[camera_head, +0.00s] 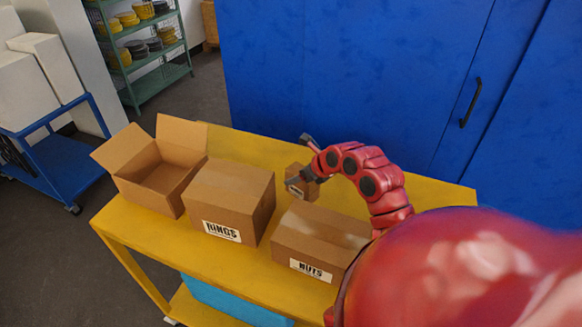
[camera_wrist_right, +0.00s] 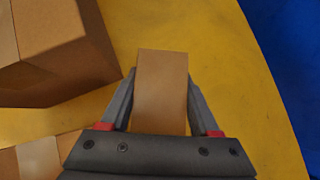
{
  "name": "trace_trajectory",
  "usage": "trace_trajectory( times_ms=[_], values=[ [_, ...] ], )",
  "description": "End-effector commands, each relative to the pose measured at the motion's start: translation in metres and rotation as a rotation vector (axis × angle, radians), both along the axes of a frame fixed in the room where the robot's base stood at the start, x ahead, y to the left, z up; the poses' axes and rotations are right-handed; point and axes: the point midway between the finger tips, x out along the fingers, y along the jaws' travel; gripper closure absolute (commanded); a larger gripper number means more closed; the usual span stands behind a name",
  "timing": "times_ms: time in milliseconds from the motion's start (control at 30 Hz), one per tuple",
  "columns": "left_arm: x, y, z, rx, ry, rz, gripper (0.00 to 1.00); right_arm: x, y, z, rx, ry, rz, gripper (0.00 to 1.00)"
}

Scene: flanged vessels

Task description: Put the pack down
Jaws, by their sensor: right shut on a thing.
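The pack is a small brown carton (camera_head: 300,184) behind the NUTS box, near the back of the yellow table (camera_head: 228,262). My right gripper (camera_head: 302,182) is shut on it. In the right wrist view the pack (camera_wrist_right: 161,88) sits between the two fingers (camera_wrist_right: 160,105), with yellow tabletop around it. I cannot tell whether its underside touches the table. My left gripper is not in view.
The closed NUTS box (camera_head: 318,240) and RINGS box (camera_head: 231,200) stand on the table. An open empty box (camera_head: 160,170) is at its left end. Blue cabinets (camera_head: 350,70) rise behind. Bare tabletop shows around the pack.

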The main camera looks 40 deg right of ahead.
Motion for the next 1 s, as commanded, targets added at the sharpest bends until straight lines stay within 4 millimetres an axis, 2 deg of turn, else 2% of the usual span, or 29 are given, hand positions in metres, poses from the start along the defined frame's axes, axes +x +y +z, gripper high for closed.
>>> trace_trajectory(
  times_ms=[233, 300, 400, 533, 867, 900, 1000],
  values=[
    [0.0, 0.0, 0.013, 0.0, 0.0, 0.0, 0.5, 0.024, 0.012, 0.0, 0.004, 0.0, 0.0, 1.0],
    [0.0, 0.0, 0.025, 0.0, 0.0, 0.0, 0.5, 0.021, 0.01, -0.013, 0.007, 0.004, -0.005, 1.0],
    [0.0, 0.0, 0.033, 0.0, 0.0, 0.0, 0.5, 0.02, 0.009, -0.029, 0.005, 0.004, -0.003, 1.0],
    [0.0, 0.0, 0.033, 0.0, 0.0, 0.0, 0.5, 0.021, 0.009, -0.037, 0.0, 0.0, -0.003, 1.0],
    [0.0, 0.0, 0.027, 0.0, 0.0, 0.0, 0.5, 0.021, 0.009, -0.042, -0.001, -0.001, -0.002, 1.0],
    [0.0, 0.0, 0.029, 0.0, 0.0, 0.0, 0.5, 0.021, 0.009, -0.04, -0.001, -0.001, -0.002, 0.31],
    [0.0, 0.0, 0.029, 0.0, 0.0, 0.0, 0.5, 0.021, 0.008, -0.04, -0.001, 0.0, -0.002, 0.13]
  ],
)
